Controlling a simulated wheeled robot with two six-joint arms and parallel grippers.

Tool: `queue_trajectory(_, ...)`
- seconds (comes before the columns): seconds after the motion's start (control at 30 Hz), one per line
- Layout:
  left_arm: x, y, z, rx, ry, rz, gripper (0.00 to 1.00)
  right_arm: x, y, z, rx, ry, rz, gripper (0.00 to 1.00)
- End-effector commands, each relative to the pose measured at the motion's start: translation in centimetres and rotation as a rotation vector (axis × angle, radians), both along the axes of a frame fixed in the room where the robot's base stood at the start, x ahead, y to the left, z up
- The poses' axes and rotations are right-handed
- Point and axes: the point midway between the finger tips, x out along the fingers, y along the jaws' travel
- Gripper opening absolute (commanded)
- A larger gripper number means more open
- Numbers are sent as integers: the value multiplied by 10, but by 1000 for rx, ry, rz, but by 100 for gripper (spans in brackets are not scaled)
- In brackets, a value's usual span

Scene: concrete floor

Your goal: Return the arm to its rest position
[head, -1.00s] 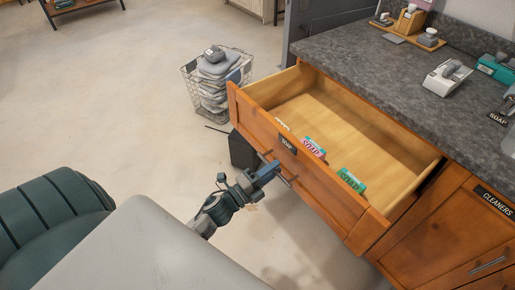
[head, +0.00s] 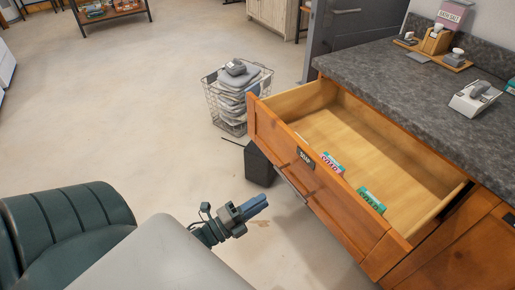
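My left gripper (head: 254,207) is in the lower middle of the head view, above the floor, left of the open drawer and apart from its handle. Its blue fingers look close together from this angle, and any gap between them is unclear. Nothing shows in its grip. The wooden drawer (head: 284,138) is pulled out from the counter, with a SOAP label on its front. Soap boxes, one pink and white (head: 332,164) and one green (head: 371,200), stand inside by the front panel. My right gripper is not in the view.
A wire basket (head: 213,100) with folded grey cloths stands behind the drawer. A dark bin (head: 259,166) is beside the drawer front. The grey counter (head: 400,88) holds a dispenser (head: 475,98) and a wooden tray (head: 456,65). The floor to the left is open.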

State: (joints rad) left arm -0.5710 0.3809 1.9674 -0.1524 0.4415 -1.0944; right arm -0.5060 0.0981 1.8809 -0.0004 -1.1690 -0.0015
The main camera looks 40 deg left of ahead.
Motion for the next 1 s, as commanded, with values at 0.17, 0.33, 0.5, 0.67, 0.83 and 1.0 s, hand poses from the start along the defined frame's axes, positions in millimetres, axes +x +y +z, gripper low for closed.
queue_trajectory(0.17,0,0,0,0,0,0,26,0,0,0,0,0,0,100)
queue_trajectory(0.33,1,0,-1,-2,4,1,26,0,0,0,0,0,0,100)
queue_trajectory(0.5,7,16,-39,-79,143,59,26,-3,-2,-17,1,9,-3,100)
queue_trajectory(0.67,2,48,-140,-293,483,230,26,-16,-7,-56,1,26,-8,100)
queue_trajectory(0.83,-44,68,-261,-583,865,494,26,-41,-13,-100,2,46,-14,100)
queue_trajectory(1.0,-126,61,-358,-860,1191,814,26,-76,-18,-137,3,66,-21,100)
